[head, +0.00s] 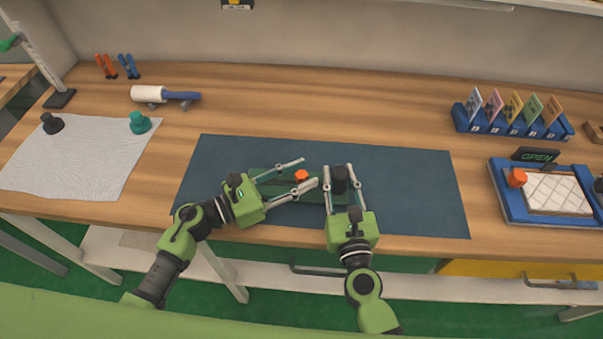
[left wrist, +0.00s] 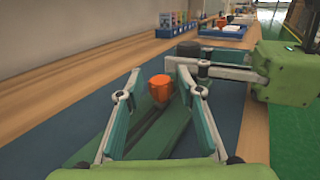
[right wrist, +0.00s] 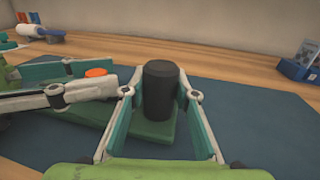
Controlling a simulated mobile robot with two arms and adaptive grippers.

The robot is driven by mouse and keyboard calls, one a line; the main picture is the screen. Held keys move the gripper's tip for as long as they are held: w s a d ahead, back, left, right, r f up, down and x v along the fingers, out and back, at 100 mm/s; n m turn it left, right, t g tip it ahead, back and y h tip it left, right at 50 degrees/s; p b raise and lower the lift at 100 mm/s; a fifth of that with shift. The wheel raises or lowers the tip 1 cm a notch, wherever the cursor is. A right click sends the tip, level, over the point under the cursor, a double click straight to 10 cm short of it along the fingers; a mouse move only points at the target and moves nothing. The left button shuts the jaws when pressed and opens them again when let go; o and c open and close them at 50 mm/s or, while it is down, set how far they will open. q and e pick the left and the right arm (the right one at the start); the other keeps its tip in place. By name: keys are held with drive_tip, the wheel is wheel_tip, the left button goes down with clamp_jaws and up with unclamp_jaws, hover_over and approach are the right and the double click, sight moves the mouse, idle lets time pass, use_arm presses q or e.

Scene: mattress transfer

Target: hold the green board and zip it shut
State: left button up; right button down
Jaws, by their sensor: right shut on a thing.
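The green board lies flat on the blue mat (head: 420,195), and its bare surface shows in the right wrist view (right wrist: 155,133). A black upright knob (right wrist: 160,88) stands at its right end. My right gripper (head: 339,168) is shut on the black knob, with one finger on each side. An orange knob (left wrist: 160,88) stands on the board further left. My left gripper (head: 309,171) is open, with its fingers on either side of the orange knob and a gap to it. Arms and fingers hide parts of the board in the head view (head: 301,175).
The two grippers are close together over the mat. A grey cloth with a teal knob (head: 139,123) lies at left, and a white roller (head: 149,94) lies behind it. A blue tray (head: 507,200) and a blue card rack (head: 510,127) stand at right.

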use_arm(q)
drive_tip(key=shift+w+d, duration=0.15)
drive_tip(key=shift+d, duration=0.1)
clamp_jaws()
drive_tip(key=a, duration=1)
drive_tip(key=shift+a, duration=0.35)
use_arm(e)
drive_tip(key=shift+r, duration=0.1)
use_arm(q)
drive_tip(key=shift+a, duration=0.45)
use_arm(e)
drive_tip(key=shift+d, duration=0.1)
